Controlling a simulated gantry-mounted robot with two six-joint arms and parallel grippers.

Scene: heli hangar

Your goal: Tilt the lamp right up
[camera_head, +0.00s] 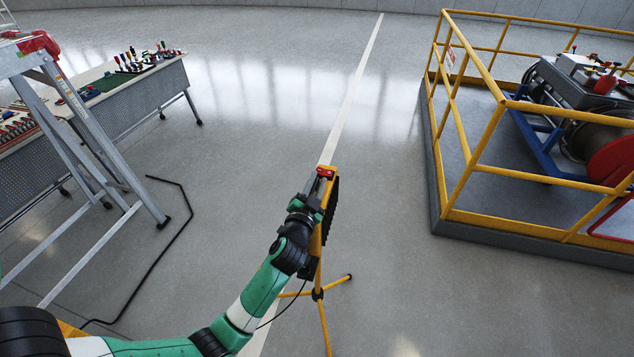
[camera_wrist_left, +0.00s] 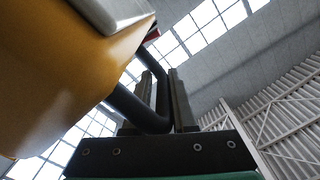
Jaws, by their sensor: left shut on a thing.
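The lamp (camera_head: 331,193) is a yellow work light with a dark ribbed side, on a yellow tripod (camera_head: 322,310). It stands in the middle of the head view and is seen nearly edge-on, its head close to upright. My left gripper (camera_head: 314,203) is at the lamp head's left side. In the left wrist view, the yellow lamp housing (camera_wrist_left: 60,75) fills the upper left. A bent black handle (camera_wrist_left: 150,115) passes between the fingers of my left gripper (camera_wrist_left: 164,95), which is shut on it. My right gripper is in neither view.
A yellow railing (camera_head: 480,140) surrounds a platform with a winch at right. A stepladder (camera_head: 85,120) and a workbench (camera_head: 135,95) with small tools stand at left. A black bent bar (camera_head: 150,270) lies on the floor. Floor around the tripod is mostly clear.

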